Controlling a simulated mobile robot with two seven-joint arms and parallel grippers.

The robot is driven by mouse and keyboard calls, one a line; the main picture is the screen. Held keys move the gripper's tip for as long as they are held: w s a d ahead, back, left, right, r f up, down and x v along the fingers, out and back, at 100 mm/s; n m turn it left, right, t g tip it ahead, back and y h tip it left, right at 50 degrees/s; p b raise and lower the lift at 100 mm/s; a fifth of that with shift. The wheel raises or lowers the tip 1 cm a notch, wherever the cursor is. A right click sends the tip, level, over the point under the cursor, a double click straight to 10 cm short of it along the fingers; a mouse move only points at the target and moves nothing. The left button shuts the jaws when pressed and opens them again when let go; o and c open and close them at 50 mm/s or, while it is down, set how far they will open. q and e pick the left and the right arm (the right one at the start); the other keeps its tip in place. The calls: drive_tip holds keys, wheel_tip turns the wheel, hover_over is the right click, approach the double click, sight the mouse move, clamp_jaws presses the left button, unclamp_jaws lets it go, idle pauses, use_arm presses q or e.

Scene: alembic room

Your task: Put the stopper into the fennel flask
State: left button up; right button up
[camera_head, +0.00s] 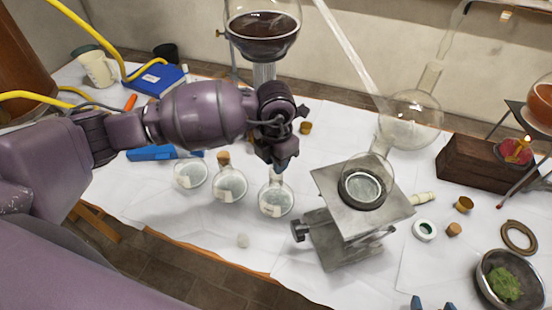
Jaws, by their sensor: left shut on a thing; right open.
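My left gripper (281,163) points down at the mouth of the rightmost of three small round flasks (275,199). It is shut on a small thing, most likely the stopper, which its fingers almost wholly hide. I cannot tell whether that thing is in the neck or just above it. The middle flask (230,186) has a cork in its neck. The left flask (190,175) has its top hidden behind my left arm. The flask labels are too small to read, so I cannot tell which is fennel. My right gripper (431,304) is open at the bottom edge, only its blue fingertips showing.
A metal jack stand (340,190) with glassware stands right of the flasks. A large flask of dark liquid (263,35) is behind my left gripper. White cloth before the flasks is mostly clear.

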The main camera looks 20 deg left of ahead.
drive_tip(key=shift+s+f, duration=0.15)
drive_tip(key=shift+s, duration=0.05)
use_arm(q)
drive_tip(key=shift+f, duration=0.15)
use_arm(e)
drive_tip(key=shift+s+d+f, duration=0.1)
drive_tip(key=shift+s+f, duration=0.15)
drive_tip(key=shift+s, duration=0.05)
drive_tip(key=shift+w+r, duration=0.15)
drive_tip(key=shift+w, duration=0.25)
use_arm(q)
drive_tip(key=shift+f+b, duration=0.25)
drive_tip(key=shift+b, duration=0.1)
use_arm(e)
drive_tip(key=shift+s+f, duration=0.1)
drive_tip(key=shift+f, duration=0.15)
drive_tip(key=shift+s+f, duration=0.2)
drive_tip(key=shift+s, duration=0.15)
use_arm(q)
drive_tip(key=shift+f, duration=0.25)
use_arm(e)
drive_tip(key=shift+w+r, duration=0.1)
drive_tip(key=shift+w, duration=0.4)
